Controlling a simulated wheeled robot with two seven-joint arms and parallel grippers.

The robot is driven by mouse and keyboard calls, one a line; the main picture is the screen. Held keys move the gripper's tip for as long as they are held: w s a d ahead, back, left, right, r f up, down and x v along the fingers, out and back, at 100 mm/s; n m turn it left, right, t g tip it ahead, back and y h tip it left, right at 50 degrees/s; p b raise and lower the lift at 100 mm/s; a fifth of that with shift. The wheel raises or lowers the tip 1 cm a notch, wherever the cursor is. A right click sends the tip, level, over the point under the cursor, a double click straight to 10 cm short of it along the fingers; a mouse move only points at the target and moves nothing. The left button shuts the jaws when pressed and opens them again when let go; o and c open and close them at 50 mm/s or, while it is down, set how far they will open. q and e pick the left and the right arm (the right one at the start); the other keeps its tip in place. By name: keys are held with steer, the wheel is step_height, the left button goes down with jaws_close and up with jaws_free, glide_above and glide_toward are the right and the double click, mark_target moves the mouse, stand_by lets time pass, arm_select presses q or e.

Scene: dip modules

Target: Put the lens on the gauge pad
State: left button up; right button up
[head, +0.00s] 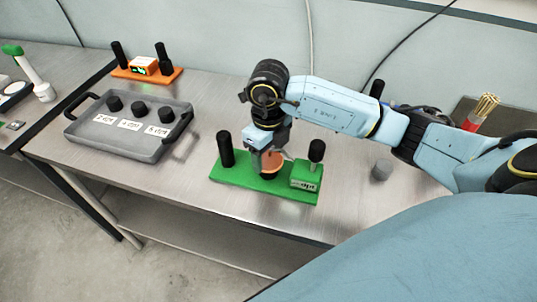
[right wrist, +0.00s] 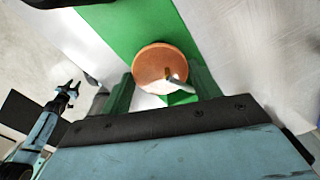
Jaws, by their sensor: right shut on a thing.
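A copper-coloured disc, which I take to be the lens (head: 274,160), is at the middle of the green gauge base (head: 236,174). My right gripper (head: 266,155) is over the base and shut on the disc. In the right wrist view the disc (right wrist: 158,60) sits between the two green fingers, with a small grey rod across its lower edge. Something dark shows just under the disc in the head view; I cannot tell whether the disc touches it, and the gauge pad is not clearly seen. My left gripper (right wrist: 70,88) shows small and far off in the right wrist view, its fingers apart and empty.
Two black posts (head: 226,148) and a small display box (head: 305,177) stand on the green base. A grey tray (head: 130,143) with three labelled black knobs is to the left. An orange gauge base (head: 124,73) stands behind it. A grey cylinder (head: 381,170) stands to the right.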

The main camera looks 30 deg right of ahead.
mark_target(268, 159)
steer(key=shift+f, duration=0.45)
steer(key=shift+f, duration=0.2)
steer(key=o, duration=0.9)
steer(key=shift+o, duration=0.2)
steer(key=shift+r, duration=0.1)
step_height(268, 159, up, 12)
steer(key=shift+r, duration=0.1)
